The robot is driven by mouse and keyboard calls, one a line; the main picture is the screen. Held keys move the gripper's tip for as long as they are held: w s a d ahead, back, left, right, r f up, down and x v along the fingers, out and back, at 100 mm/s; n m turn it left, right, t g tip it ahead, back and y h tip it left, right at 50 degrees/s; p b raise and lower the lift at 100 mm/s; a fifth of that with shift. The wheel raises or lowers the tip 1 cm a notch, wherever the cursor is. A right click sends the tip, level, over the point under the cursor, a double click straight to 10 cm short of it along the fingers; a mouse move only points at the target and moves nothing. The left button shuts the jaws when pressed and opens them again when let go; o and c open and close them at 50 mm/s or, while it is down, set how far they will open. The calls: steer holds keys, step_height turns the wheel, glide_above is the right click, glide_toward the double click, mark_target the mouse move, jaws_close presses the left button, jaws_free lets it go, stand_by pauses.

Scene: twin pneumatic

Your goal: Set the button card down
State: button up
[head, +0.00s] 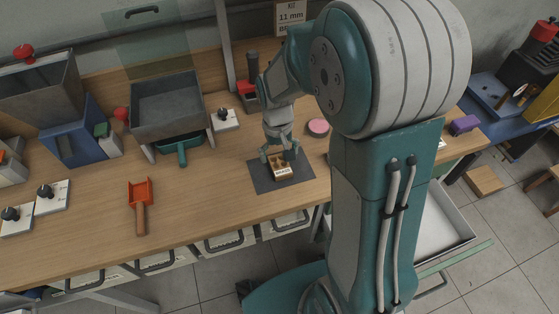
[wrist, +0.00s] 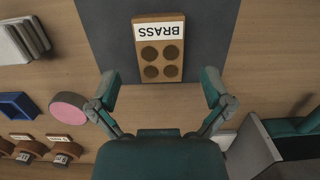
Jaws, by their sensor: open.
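The button card (wrist: 158,48) is a small brown card with a white strip reading "BRASS" and several dark round buttons. It lies on the dark grey mat (wrist: 215,30), between and beyond my open fingertips in the wrist view. In the head view the card (head: 283,172) is on the mat (head: 262,184), partly hidden under my gripper (head: 279,157). In the wrist view my gripper (wrist: 158,92) has its fingers spread wide on either side of the card's near end, with nothing between them touching the card visibly.
A pink round pad (head: 318,126) lies right of my gripper. A red scoop (head: 140,195) lies left on the wooden bench (head: 215,200). A grey hopper (head: 167,104) and a white dial box (head: 225,119) stand behind. Bare bench lies between scoop and mat.

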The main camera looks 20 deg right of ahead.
mark_target(278, 160)
step_height(278, 160, up, 9)
steer(key=w, duration=0.1)
steer(key=s+r+t, duration=0.3)
steer(key=s+r, duration=0.2)
steer(key=s, duration=0.3)
steer(key=s+r+t, duration=0.4)
steer(key=s, duration=0.3)
steer(key=shift+s+r, duration=0.35)
steer(key=shift+s, duration=0.05)
